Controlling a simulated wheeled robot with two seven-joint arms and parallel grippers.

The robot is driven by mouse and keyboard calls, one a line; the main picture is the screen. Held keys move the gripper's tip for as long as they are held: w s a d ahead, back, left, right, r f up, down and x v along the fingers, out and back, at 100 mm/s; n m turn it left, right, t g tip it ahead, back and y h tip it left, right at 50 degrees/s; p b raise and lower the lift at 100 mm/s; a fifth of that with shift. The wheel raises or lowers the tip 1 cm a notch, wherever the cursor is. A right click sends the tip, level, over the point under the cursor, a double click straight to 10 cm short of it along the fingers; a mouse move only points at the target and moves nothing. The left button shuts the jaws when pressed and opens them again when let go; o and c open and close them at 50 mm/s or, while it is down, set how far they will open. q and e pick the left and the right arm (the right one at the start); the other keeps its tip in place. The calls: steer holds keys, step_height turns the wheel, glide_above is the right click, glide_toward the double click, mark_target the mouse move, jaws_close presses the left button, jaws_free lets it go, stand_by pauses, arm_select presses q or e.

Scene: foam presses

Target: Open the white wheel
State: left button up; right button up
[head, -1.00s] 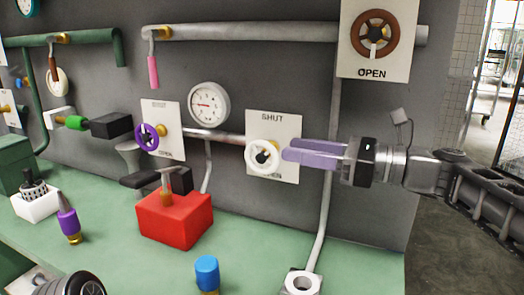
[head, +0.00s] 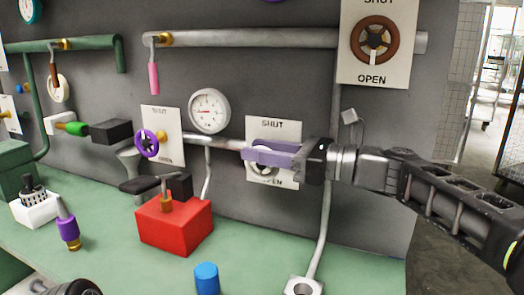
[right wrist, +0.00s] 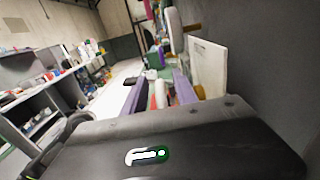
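The white wheel (head: 263,175) is mounted on a pale wall plate (head: 289,128) marked SHUT at the top and OPEN at the bottom. My right gripper (head: 255,152) is in front of it, its purple fingers hiding the upper part of the wheel in the head view. In the right wrist view, the fingers (right wrist: 158,92) are apart, with pale and red shapes between them. Whether they touch the rim I cannot tell. The wheel's pointer is hidden.
A purple wheel (head: 148,143) and a gauge (head: 209,110) are to the left, a brown wheel (head: 375,40) above right. A red block (head: 175,228) and blue-topped object (head: 206,278) stand on the green bench (head: 330,255). A grey pipe (head: 322,225) runs down below the gripper.

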jaws_close()
stand_by(0.5)
steer(key=shift+r+p, duration=0.1)
steer(key=shift+p, duration=0.2)
steer(key=h+p, duration=0.1)
steer(key=p, duration=0.4)
steer(key=h+p, duration=0.1)
steer(key=p, duration=0.4)
steer(key=shift+w+a+r+g, duration=0.2)
steer(key=shift+a+g, duration=0.1)
steer(key=shift+g, duration=0.1)
steer(key=shift+f+h, duration=0.3)
steer(key=shift+f, duration=0.1)
